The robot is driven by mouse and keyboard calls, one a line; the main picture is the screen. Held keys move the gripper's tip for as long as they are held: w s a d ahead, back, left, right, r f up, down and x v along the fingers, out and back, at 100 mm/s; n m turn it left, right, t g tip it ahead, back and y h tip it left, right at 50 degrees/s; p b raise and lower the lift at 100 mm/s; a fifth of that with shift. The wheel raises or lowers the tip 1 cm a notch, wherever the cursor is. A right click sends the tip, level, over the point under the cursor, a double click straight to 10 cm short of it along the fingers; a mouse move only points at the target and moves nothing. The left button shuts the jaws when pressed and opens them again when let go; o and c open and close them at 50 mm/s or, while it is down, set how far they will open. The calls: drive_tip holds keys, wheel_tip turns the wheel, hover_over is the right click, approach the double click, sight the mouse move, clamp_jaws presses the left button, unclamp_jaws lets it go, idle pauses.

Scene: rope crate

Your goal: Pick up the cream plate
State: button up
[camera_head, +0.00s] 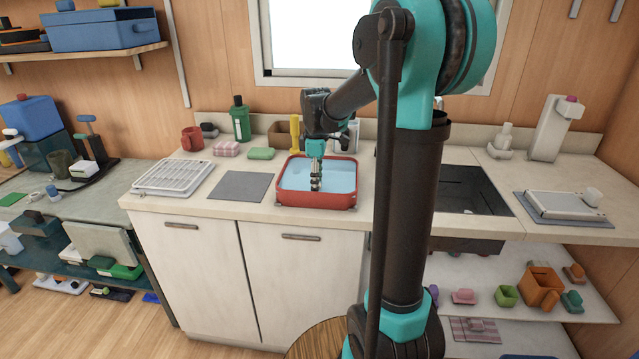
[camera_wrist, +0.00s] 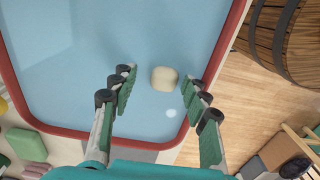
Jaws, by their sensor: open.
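A small cream piece with rounded corners, seemingly the cream plate (camera_wrist: 165,79), shows in the wrist view against the light-blue inside of the red basin (camera_head: 315,204). In the wrist view, my gripper (camera_wrist: 158,84) is open, with one green-padded finger on each side of the cream piece. A gap shows between the piece and both fingers, so nothing is held. In the head view, my gripper (camera_head: 316,184) points down into the basin. I cannot make out the cream piece there; my gripper may hide it.
A yellow bottle (camera_head: 295,134) stands close behind the basin, with a green sponge (camera_head: 261,154) at its back left. A grey mat (camera_head: 241,186) and a white rack (camera_head: 174,177) lie to the left. A dark sink (camera_head: 474,192) opens to the right.

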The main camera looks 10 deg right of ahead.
drive_tip(key=shift+f, duration=0.25)
drive_tip(key=shift+c, duration=0.5)
clamp_jaws()
drive_tip(key=shift+r, duration=0.1)
wheel_tip(320, 180, up, 20)
